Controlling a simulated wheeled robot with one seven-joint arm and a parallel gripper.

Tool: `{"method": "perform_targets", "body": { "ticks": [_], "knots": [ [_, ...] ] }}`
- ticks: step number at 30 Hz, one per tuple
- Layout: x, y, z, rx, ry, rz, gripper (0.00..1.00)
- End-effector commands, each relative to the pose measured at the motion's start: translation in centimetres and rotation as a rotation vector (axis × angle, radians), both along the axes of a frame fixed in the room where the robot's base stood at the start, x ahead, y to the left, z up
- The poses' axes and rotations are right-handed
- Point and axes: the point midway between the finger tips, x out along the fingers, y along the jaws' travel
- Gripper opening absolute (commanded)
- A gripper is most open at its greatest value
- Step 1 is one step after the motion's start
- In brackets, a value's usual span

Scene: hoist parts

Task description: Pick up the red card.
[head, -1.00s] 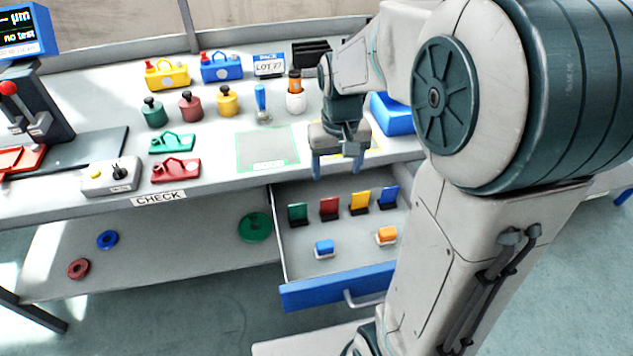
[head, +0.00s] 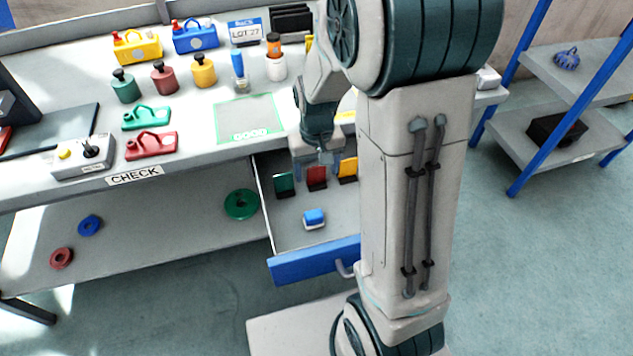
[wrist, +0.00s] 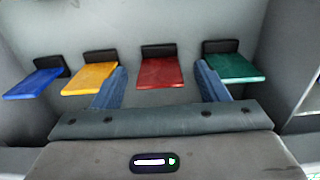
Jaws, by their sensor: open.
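The red card (head: 317,176) stands in a black holder in the open drawer, between a green card (head: 285,183) and a yellow card (head: 348,168). My gripper (head: 316,169) is low over the drawer at the red card. In the wrist view my gripper (wrist: 161,67) is open, with blue fingers. The red card (wrist: 160,73) shows between the two fingers, with a gap on each side. The green card (wrist: 233,68) is right of the fingers; the yellow card (wrist: 90,78) is left of them, and a blue card (wrist: 36,83) is farther left. The exact depth is unclear.
A blue-and-white block (head: 314,218) lies in the drawer in front of the cards. The blue drawer front (head: 315,260) and its side walls bound the space. The workbench edge is behind, with the red lockout-shaped part (head: 151,146) and several jars on top.

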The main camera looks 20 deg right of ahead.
Motion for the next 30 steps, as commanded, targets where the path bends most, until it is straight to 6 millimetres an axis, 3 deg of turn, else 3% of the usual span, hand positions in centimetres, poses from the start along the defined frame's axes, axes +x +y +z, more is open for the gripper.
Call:
{"method": "perform_targets", "body": {
  "ticks": [4,12,13,18,26,30],
  "knots": [
    [-0.1,0.0,-2.0,0.0,0.002,-0.001,0.67],
    [0.0,0.0,-2.2,0.0,0.0,-0.001,0.67],
    [0.0,0.0,-2.2,0.0,0.0,-0.001,0.65],
    [0.0,0.0,-2.2,0.0,0.0,-0.001,0.18],
    [0.0,0.0,-2.1,0.0,-0.001,-0.001,0.18],
    [0.1,0.0,-0.9,0.0,-0.004,0.0,0.18]
  ]
}}
